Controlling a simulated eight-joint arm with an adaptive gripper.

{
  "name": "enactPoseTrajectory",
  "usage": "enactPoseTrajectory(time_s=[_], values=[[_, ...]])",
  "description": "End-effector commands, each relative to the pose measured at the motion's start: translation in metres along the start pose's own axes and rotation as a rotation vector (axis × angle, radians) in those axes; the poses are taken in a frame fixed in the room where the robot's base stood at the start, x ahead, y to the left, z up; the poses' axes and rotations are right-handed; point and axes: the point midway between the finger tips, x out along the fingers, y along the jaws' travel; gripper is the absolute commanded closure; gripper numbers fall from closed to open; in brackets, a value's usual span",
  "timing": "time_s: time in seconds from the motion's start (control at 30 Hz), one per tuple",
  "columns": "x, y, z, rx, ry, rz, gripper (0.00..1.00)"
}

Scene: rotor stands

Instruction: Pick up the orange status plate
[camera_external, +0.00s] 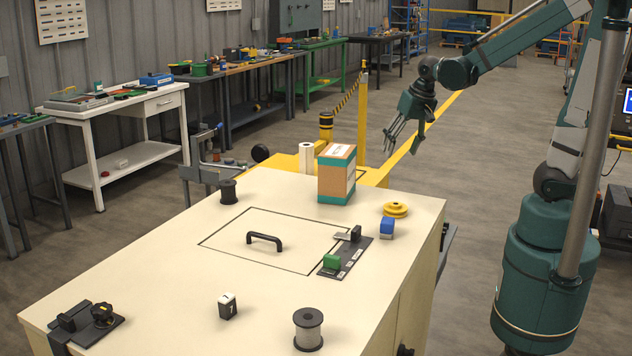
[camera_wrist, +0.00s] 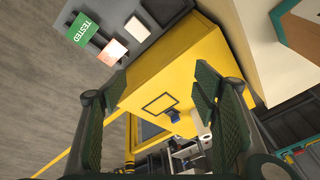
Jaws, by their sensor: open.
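A pale orange plate (camera_wrist: 112,52), washed out by glare, lies on a grey panel at the top left of the wrist view. It looks like the orange status plate; any lettering is unreadable. A green plate marked TESTED (camera_wrist: 82,30) lies beside it. I cannot make out the orange plate in the external view. My gripper (camera_external: 402,136) hangs in the air beyond the cream table's far right corner. In the wrist view my gripper (camera_wrist: 160,84) has its fingers wide apart with nothing between them. The orange plate is ahead of and left of the fingers.
A yellow stand (camera_wrist: 185,55) lies below my gripper. A cardboard box with teal bands (camera_external: 337,173) stands at the cream table's (camera_external: 150,270) far edge. A yellow post (camera_external: 362,115) rises left of my gripper.

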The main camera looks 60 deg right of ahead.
Motion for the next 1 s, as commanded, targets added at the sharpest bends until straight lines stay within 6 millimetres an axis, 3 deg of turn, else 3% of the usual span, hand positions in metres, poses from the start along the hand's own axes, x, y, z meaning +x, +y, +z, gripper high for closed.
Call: enactPoseTrajectory(time_s=[0.5,1.0], values=[[0.084,0.049,-0.045,0.281,-0.080,0.084,0.40],[0.173,0.110,-0.073,0.552,-0.150,0.169,0.40]])
